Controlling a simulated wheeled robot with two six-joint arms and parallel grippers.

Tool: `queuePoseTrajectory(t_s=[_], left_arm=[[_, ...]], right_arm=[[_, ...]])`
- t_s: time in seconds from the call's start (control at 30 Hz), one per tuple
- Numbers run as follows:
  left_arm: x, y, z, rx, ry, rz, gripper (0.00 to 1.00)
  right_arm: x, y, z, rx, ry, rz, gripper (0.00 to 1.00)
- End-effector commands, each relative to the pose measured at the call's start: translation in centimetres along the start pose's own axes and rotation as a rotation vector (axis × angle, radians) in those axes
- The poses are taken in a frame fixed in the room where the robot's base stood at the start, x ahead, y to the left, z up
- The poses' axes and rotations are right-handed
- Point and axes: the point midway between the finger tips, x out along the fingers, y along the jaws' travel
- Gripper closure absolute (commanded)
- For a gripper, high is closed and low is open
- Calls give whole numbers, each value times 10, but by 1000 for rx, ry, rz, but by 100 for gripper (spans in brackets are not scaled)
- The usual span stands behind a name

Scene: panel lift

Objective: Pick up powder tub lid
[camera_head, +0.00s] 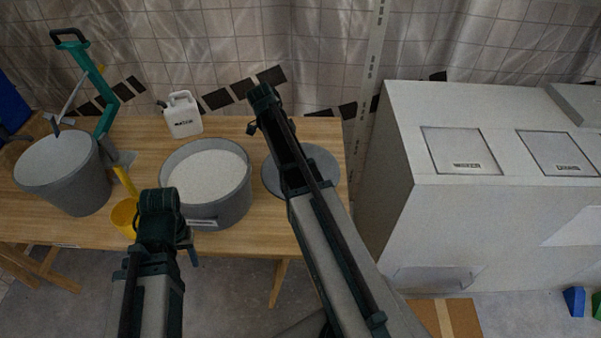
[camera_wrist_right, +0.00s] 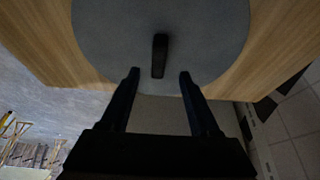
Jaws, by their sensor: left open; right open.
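The powder tub lid (camera_head: 322,160) is a round grey disc lying flat on the wooden table, right of the open grey powder tub (camera_head: 234,208). My right arm covers part of it in the head view. In the right wrist view the lid (camera_wrist_right: 105,35) fills the upper middle, with a dark bar handle (camera_wrist_right: 159,56). My right gripper (camera_wrist_right: 159,77) is open and empty, its fingers on either side of the handle's line, with the handle just past the fingertips. My left gripper (camera_head: 190,246) is open at the table's front edge, partly hidden by its arm.
White powder (camera_head: 208,176) fills the tub. A grey bucket (camera_head: 75,185) with a teal mixer (camera_head: 97,85) stands at left, near a yellow cup (camera_head: 124,216). A white jug (camera_head: 183,114) stands behind the tub. A large pale cabinet (camera_head: 400,150) stands right of the table (camera_head: 135,150).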

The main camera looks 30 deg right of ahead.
Motion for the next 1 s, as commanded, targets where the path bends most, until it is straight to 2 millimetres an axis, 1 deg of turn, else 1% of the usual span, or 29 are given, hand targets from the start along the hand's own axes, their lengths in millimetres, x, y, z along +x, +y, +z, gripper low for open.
queuePoseTrajectory(t_s=[0.3,0.4,0.47,0.7,0.77,0.9,0.97,1.0], left_arm=[[39,4,-2,0,0,0,50],[47,4,-3,0,0,0,50],[49,5,-3,0,0,0,50],[47,4,-3,0,0,0,50],[47,4,-3,0,0,0,50],[47,4,-3,0,0,0,50],[47,4,-3,0,0,0,50],[47,4,-3,0,0,0,50]], right_arm=[[39,3,7,1,0,0,38],[49,3,7,1,0,1,38],[51,3,6,1,0,0,38],[49,2,5,0,0,0,38],[49,2,5,0,0,0,48],[49,2,5,0,0,0,74],[49,2,5,0,0,0,84],[49,2,5,0,0,0,92]])
